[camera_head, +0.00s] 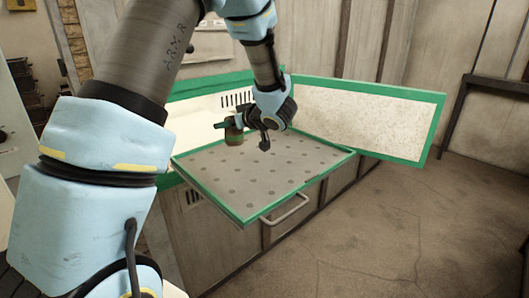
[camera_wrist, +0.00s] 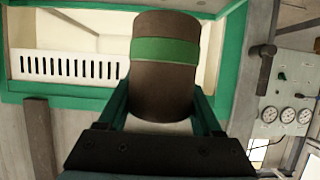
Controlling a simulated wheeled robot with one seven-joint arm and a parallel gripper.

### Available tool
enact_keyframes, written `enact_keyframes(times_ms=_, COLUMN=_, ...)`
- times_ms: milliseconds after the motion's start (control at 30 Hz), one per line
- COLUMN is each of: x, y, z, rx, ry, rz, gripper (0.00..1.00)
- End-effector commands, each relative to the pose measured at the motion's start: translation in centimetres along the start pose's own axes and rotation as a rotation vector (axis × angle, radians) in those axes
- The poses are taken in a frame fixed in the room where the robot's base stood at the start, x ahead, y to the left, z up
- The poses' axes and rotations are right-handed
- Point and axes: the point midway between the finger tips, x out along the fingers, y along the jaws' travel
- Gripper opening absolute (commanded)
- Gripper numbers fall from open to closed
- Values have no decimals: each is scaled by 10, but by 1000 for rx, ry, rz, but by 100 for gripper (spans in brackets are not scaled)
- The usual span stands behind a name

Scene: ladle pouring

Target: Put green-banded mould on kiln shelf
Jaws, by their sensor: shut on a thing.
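The green-banded mould is a dark brown cylinder with a green band; in the wrist view the mould (camera_wrist: 165,85) stands between my two dark green fingers. In the head view the mould (camera_head: 234,138) shows small, at the back left of the kiln shelf. My gripper (camera_head: 232,127) is shut on the mould, which looks upright. The kiln shelf (camera_head: 225,195) is a grey plate with rows of dark holes and a green rim. The mould's base appears at or just above the shelf; I cannot tell if they touch. My wrist hides part of the back of the shelf.
A green-framed door (camera_head: 360,115) with a pale speckled lining stands open at the right. A metal handle (camera_head: 285,211) is on the front below the shelf. A slotted vent (camera_wrist: 70,67) is behind the mould. Most of the shelf is bare. A gauge panel (camera_wrist: 287,116) is at right.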

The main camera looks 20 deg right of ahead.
Motion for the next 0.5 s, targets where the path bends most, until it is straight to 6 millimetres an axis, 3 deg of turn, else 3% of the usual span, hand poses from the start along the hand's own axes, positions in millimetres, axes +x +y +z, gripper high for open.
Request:
enact_keyframes(times_ms=300, x=18, y=0, z=44, rx=3, ry=-1, rz=-1, gripper=0)
enact_keyframes(times_ms=500, x=25, y=0, z=62, rx=3, ry=0, rz=-2, gripper=0)
